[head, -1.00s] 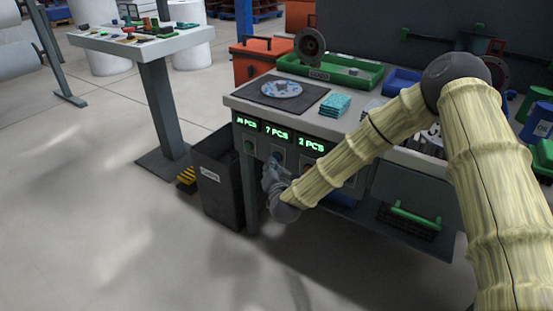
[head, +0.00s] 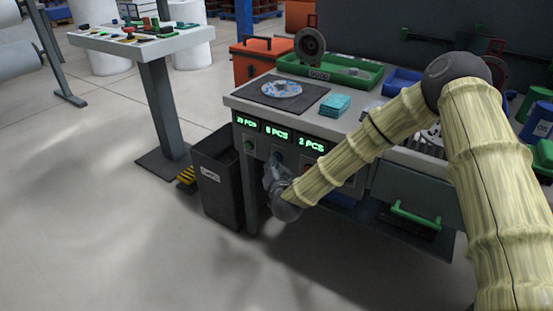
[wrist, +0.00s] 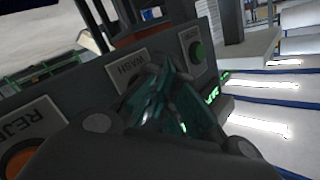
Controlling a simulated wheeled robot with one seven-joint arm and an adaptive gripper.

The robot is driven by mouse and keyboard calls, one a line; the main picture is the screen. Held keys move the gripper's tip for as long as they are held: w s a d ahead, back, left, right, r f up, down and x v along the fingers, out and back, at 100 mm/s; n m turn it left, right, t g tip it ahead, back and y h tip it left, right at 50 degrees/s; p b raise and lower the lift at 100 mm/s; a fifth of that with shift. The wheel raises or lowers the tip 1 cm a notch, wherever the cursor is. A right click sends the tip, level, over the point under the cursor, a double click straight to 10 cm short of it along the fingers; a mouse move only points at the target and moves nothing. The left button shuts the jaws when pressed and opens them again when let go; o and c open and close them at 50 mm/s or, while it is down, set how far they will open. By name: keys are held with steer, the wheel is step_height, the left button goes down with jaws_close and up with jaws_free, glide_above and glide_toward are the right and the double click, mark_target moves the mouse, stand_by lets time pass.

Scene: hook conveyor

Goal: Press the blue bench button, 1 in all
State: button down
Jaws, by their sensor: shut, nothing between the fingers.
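The blue button (head: 277,155) sits on the front panel of the bench, under the middle green display, which reads 8 PCS. It is mostly covered by my gripper (head: 275,168) in the head view. In the wrist view my gripper (wrist: 160,92) has its fingers together and empty. The fingertips are at the plate labelled WASH (wrist: 132,62) and hide the button there. I cannot tell whether the fingertips touch the button.
A green button (wrist: 197,51) is on one side of the WASH plate, and an orange button (wrist: 18,158) on the REJECT plate is on the other. A dark bin (head: 218,180) stands left of the bench (head: 330,127). The floor in front is clear.

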stand_by(0.6)
steer(key=shift+s+a, duration=0.4)
steer(key=shift+s, duration=0.2)
steer(key=s+a, duration=0.1)
steer(key=s, duration=0.1)
steer(key=s+a+p, duration=0.1)
steer(key=s+a, duration=0.1)
stand_by(0.6)
steer(key=shift+s+f, duration=0.1)
stand_by(0.5)
